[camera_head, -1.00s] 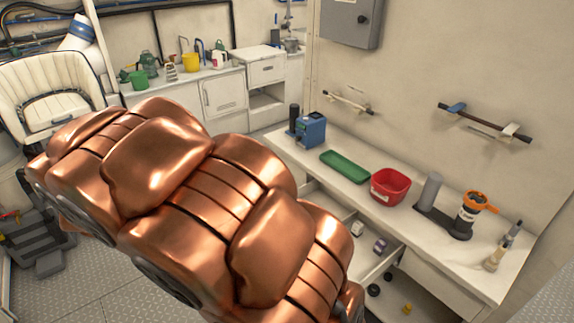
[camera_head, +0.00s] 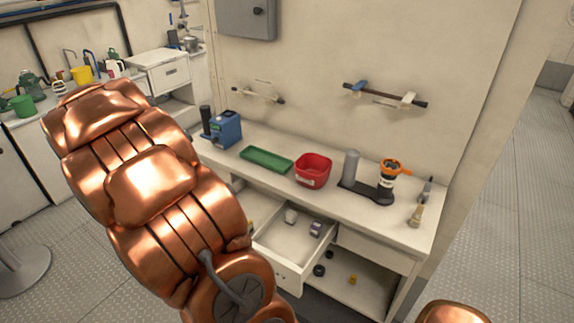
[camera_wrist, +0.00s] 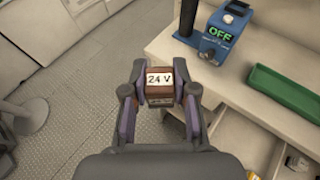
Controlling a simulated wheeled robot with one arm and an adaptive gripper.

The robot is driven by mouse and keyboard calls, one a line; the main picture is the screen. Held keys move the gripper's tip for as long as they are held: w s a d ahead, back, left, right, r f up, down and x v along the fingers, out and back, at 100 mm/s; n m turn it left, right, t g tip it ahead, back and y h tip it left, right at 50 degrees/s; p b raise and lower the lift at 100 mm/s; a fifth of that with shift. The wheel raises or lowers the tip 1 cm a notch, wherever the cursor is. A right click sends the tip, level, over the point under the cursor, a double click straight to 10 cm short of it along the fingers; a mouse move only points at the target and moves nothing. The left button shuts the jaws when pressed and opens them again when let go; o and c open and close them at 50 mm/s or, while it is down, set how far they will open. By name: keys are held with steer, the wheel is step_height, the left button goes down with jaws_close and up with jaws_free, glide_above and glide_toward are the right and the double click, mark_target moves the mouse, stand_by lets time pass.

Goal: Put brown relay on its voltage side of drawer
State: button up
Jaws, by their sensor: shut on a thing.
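My gripper (camera_wrist: 160,95) is shut on the brown relay (camera_wrist: 159,92), whose white label reads "24 V". The gripper and relay are hidden behind my copper arm in the head view. The open drawer (camera_head: 291,244) juts out from under the bench top. A partition divides its inside. A white piece (camera_head: 290,216) and a grey-purple piece (camera_head: 315,228) lie in it. In the wrist view, part of the drawer shows at the lower right, and the held relay is to its left, over the floor. I cannot read the drawer's voltage marks.
A blue device (camera_head: 226,129) reading "OFF", a green tray (camera_head: 266,159), a red bin (camera_head: 313,171) and a stand with an orange-topped holder (camera_head: 388,178) stand on the bench (camera_head: 355,205). Small round things lie on the shelf below. Floor is clear at right.

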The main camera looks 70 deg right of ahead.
steer(key=s+d+m+g+h, duration=0.1)
steer(key=s+d+m+g, duration=0.3)
steer(key=s+d, duration=0.9)
steer(key=m+g, duration=0.3)
steer(key=g, duration=0.2)
glide_above(289, 154)
step_height(289, 154, down, 3)
steer(key=shift+m, duration=0.3)
steer(key=shift+f, duration=4.6)
steer(key=shift+f+b, duration=0.25)
steer(key=shift+b, duration=0.25)
steer(key=o, duration=1)
steer(key=shift+r, duration=0.1)
steer(key=shift+r, duration=0.15)
steer(key=b+v, duration=0.1)
steer(key=v, duration=1.1)
steer(key=shift+r, duration=0.15)
